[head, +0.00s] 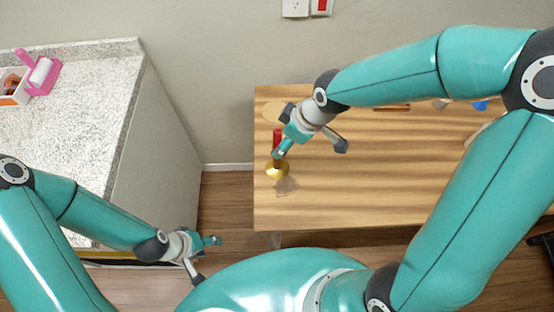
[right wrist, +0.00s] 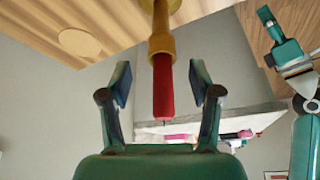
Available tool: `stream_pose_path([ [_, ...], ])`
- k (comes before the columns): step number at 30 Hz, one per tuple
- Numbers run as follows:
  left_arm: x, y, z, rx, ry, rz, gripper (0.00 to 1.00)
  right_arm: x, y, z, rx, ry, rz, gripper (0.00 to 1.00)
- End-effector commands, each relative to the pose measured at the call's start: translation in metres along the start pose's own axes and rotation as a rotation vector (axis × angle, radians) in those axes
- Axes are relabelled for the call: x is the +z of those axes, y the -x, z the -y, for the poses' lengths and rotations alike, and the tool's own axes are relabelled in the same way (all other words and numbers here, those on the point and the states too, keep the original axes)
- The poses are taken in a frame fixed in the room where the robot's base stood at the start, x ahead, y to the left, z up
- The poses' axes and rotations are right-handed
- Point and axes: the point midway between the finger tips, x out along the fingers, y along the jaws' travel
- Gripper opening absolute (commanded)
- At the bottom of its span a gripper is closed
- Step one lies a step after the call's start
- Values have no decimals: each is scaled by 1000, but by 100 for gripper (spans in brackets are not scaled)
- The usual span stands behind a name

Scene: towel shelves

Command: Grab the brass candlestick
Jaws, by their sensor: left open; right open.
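The brass candlestick (head: 277,171) stands on the wooden table near its left edge and holds a red candle (head: 277,138). In the right wrist view the brass stem (right wrist: 160,22) comes down from the top, with the red candle (right wrist: 163,85) pointing down in the picture. My right gripper (head: 279,152) is at the candlestick and hides part of it. In the right wrist view its open fingers (right wrist: 158,84) stand on both sides of the candle in the picture, with gaps. My left gripper (head: 212,240) is open and empty, left of the table and low in the head view.
The wooden table (head: 400,185) has much bare top right of the candlestick. A round tan disc (head: 273,111) lies behind the candlestick. A speckled counter (head: 85,90) is at the left, with a pink holder (head: 52,78) on it. Small items lie at the table's back right, partly behind my arm.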

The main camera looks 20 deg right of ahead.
Motion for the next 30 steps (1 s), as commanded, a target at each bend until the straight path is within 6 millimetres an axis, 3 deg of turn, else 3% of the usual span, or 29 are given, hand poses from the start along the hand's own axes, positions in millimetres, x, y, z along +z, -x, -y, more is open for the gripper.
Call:
stream_pose_path([
  [6,0,3,-1,0,0,0,53,1,-29,3,-2,0,3,63],
  [15,0,3,-1,0,0,0,53,1,-33,2,0,-1,0,61],
  [26,0,3,-1,0,0,0,53,1,-32,2,0,0,0,1],
  [30,0,3,-1,0,0,0,53,0,-32,2,0,0,0,0],
])
